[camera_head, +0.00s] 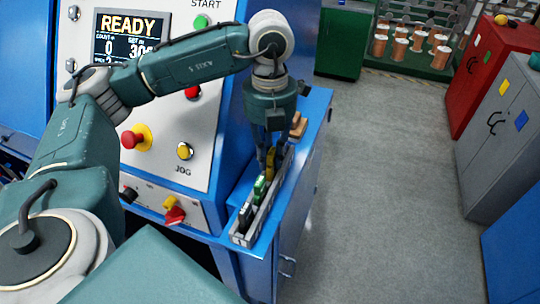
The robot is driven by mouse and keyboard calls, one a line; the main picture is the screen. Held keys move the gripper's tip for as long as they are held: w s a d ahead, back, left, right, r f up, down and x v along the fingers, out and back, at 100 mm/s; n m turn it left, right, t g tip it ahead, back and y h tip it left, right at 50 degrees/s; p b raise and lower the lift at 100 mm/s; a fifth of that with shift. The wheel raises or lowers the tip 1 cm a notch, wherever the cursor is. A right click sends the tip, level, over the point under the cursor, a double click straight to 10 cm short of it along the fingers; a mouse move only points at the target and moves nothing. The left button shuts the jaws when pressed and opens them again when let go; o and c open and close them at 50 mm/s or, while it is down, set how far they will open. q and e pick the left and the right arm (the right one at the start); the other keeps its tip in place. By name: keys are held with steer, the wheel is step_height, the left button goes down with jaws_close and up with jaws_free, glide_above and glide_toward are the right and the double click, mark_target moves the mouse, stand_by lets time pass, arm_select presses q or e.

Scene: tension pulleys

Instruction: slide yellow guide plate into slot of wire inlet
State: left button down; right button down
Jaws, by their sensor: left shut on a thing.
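My left gripper (268,168) points down over the blue ledge on the right side of the machine. It is shut on the yellow guide plate (271,158), a small yellow patch between its dark fingers and mostly hidden by them. The gripper is above the far part of a narrow grey rack (241,239). The rack holds a green piece (260,187) and a black piece (245,214) nearer to me. I cannot make out the wire inlet or its slot for certain. My right gripper is not in view.
A brown block (298,125) is on the ledge just beyond the gripper. The machine's control panel (160,120), with its buttons and READY screen, stands close on the left. Grey floor (375,200) is open to the right, before a red cabinet (490,75) and a grey cabinet (500,140).

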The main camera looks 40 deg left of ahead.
mark_target(270, 150)
arm_select(q)
steer(key=shift+r, duration=0.4)
steer(key=shift+r+p, duration=0.55)
steer(key=shift+r, duration=0.05)
steer(key=shift+r, duration=0.1)
steer(key=shift+r, duration=0.45)
steer(key=shift+r+p, duration=0.1)
steer(key=shift+p, duration=0.25)
steer(key=shift+r+p, duration=1.15)
steer(key=shift+r, duration=0.7)
